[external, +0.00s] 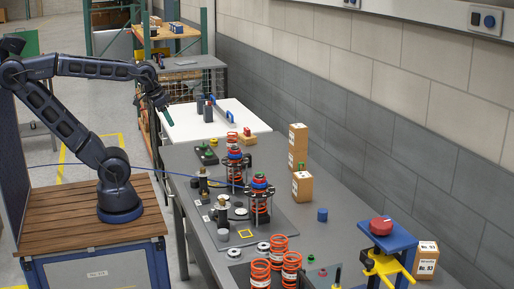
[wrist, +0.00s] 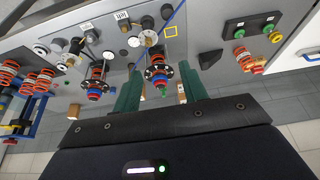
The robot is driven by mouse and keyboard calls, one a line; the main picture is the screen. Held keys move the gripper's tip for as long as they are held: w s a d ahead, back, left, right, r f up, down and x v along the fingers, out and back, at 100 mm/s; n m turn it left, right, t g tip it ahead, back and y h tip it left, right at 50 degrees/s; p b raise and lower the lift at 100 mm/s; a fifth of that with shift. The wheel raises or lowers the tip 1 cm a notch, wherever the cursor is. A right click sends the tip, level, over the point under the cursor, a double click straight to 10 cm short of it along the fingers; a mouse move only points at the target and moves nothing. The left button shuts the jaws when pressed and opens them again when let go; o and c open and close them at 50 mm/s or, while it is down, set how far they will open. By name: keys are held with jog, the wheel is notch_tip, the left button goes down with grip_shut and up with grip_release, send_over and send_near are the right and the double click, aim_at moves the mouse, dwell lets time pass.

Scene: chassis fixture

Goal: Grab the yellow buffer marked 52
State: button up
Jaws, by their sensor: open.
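No number 52 can be read in either view, so I cannot tell for sure which part is the buffer. A yellow piece (external: 213,142) is also by the far dark plate in the external view. My gripper (external: 166,119) is in the air over the white surface, pointing down, away from these pieces. In the wrist view my gripper (wrist: 162,77) has its green fingers wide apart with nothing between them.
Two coil-spring assemblies (external: 259,203) (external: 235,168) stand on the grey bench (external: 330,232). Several loose orange springs (external: 279,248) are at the near end. A yellow and blue press with a red knob (external: 381,226) stands at right. Cardboard boxes (external: 302,187) line the wall side.

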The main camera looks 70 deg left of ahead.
dwell(0.4)
jog(key=o, duration=0.4)
jog(key=w+a+r+n+g, duration=0.1)
jog(key=w+a+n, duration=0.1)
jog(key=w+a, duration=0.35)
jog(key=w+a+r+n, duration=0.1)
jog(key=w+a+n, duration=0.1)
jog(key=w, duration=0.6)
jog(key=n+g, duration=0.4)
jog(key=n, duration=0.7)
send_over(214, 142)
jog(key=a, duration=0.2)
notch_tip(214, 142, down, 23)
jog(key=shift+w+d+f, duration=0.1)
jog(key=shift+f, duration=2.4)
jog(key=shift+w+f, duration=0.1)
jog(key=shift+f, duration=2.35)
